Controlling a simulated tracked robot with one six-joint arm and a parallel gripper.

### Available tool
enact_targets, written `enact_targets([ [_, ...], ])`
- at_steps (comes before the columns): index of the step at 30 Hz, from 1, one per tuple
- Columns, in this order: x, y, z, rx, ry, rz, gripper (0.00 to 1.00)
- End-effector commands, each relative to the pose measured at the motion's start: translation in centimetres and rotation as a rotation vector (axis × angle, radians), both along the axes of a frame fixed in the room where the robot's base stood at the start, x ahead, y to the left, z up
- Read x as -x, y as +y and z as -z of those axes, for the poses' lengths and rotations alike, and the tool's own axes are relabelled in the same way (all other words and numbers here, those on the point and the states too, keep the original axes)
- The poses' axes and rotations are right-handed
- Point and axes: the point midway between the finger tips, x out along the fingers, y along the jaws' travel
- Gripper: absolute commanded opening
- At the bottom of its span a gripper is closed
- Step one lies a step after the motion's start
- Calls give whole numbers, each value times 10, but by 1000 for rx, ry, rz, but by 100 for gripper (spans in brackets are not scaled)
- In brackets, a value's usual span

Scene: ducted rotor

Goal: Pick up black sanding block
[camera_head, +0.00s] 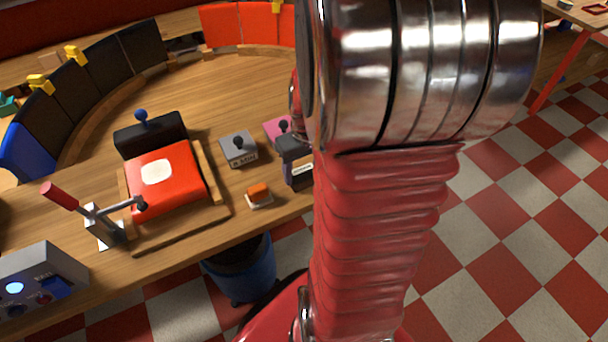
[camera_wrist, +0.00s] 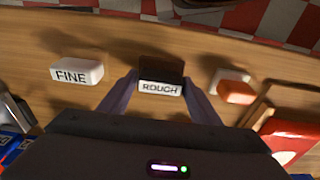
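The black sanding block (camera_wrist: 161,71) has a dark body and a white face marked ROUGH. In the wrist view it lies between the two fingers of my gripper (camera_wrist: 160,84), with a fingertip close along each side. I cannot tell whether the fingers press on it or leave a thin gap, or whether it rests on the wooden table. In the head view my gripper (camera_head: 292,160) is low at the table's front edge, mostly behind my arm. A white label of the block (camera_head: 303,169) shows there; the rest is hidden.
A white block marked FINE (camera_wrist: 77,72) lies left in the wrist view, and an orange-and-white block (camera_wrist: 232,87) lies right. In the head view, a grey knobbed block (camera_head: 238,150) and a pink one (camera_head: 277,129) are nearby. A red-padded wooden frame (camera_head: 168,180) stands left.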

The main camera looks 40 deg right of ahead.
Motion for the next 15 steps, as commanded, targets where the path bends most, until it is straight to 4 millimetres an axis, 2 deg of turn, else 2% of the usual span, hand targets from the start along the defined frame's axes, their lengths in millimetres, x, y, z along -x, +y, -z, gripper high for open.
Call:
enact_targets([
  [1, 0, 0, 0, 0, 0, 0, 53],
  [12, 0, 0, 0, 0, 0, -1, 28],
  [15, 0, 0, 0, 0, 0, -1, 28],
])
